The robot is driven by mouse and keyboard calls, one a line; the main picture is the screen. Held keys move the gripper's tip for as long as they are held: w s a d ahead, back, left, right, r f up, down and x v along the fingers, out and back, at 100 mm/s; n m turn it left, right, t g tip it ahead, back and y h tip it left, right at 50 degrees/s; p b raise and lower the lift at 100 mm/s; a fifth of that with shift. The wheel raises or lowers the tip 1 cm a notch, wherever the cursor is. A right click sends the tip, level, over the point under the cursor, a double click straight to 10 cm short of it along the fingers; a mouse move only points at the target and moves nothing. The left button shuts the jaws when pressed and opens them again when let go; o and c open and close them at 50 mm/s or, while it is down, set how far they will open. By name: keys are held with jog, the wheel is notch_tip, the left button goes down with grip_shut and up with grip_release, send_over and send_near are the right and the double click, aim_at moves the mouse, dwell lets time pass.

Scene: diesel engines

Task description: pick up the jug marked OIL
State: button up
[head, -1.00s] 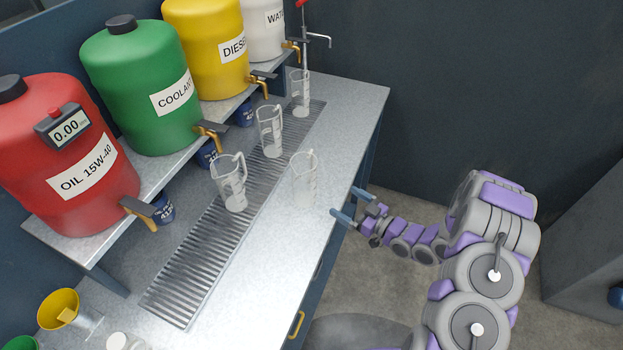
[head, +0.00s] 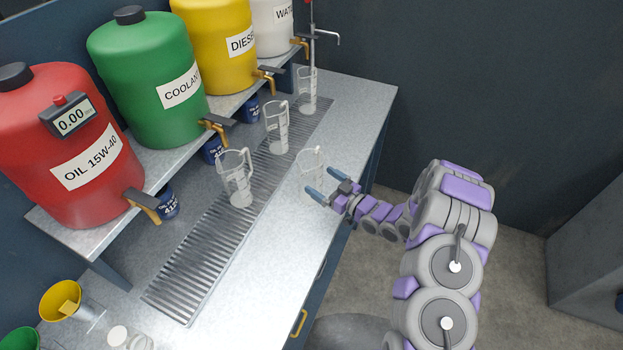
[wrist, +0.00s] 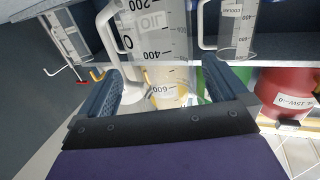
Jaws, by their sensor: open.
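The clear jug marked OIL (wrist: 155,45) stands on the bench in front of my gripper. Its label and measuring scale show in the wrist view between my two fingers, with its handle to the left. In the head view it is the front jug (head: 312,163), near the bench's right edge. My gripper (head: 325,184) is open and empty; its blue fingertips are close to the jug's near side, and the head view does not show clearly whether they touch it. In the wrist view the gripper (wrist: 163,78) has a finger on either side of the jug's image.
Clear jugs stand on the drain grate (head: 215,245): one beside the target (head: 237,178), one behind (head: 277,127), one farther back (head: 307,92). The red oil drum (head: 65,145) and other drums with taps line the shelf.

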jog(key=b+x, duration=0.1)
jog(key=x, duration=0.5)
jog(key=shift+s+f, duration=0.15)
jog(key=shift+f, duration=0.05)
jog(key=c, duration=0.9)
